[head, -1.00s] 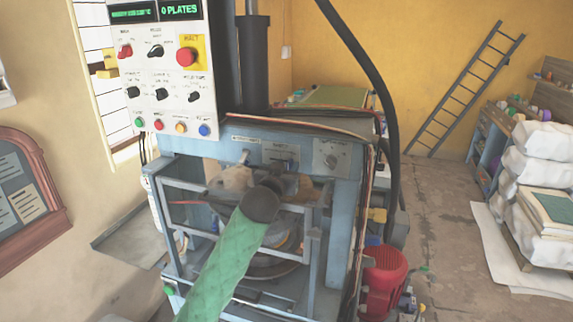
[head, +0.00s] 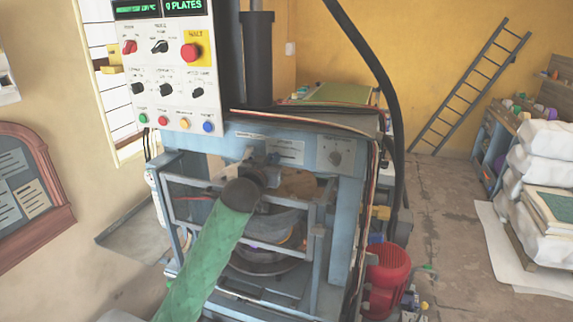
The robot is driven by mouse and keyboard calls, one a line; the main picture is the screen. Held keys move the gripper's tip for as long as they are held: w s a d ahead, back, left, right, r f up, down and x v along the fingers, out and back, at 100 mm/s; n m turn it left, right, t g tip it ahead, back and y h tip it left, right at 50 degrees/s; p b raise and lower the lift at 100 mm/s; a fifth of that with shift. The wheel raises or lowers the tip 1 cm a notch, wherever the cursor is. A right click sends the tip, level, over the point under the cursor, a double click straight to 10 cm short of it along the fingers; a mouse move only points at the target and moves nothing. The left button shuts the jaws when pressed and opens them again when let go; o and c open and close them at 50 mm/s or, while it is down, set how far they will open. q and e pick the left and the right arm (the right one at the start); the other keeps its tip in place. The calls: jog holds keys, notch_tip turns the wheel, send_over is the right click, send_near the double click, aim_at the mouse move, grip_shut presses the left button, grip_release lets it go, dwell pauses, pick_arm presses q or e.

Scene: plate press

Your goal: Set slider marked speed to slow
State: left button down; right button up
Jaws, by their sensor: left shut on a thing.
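The press's blue-grey front panel (head: 310,140) faces me, with a pale label plate (head: 288,152) at its middle; its lettering is too small to read. My left gripper (head: 271,160) reaches up from the lower left to the left part of this plate. Its fingers are small and partly hidden behind my dark wrist. It is shut on the slider's knob, which the fingers and wrist hide. The slider's exact position cannot be read. My right gripper is not in view.
A white control box (head: 172,75) with knobs, coloured buttons and a red halt button (head: 191,52) hangs at the upper left. Guard bars (head: 190,208) and a black hose (head: 393,110) are close by.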

pick_arm(q)
jog(key=shift+w+a, duration=0.2)
jog(key=shift+a, duration=0.45)
jog(key=shift+r, duration=0.1)
jog(key=c, duration=1.4)
grip_release()
jog(key=shift+a, duration=0.2)
jog(key=shift+c, duration=0.2)
jog(key=shift+d, duration=0.1)
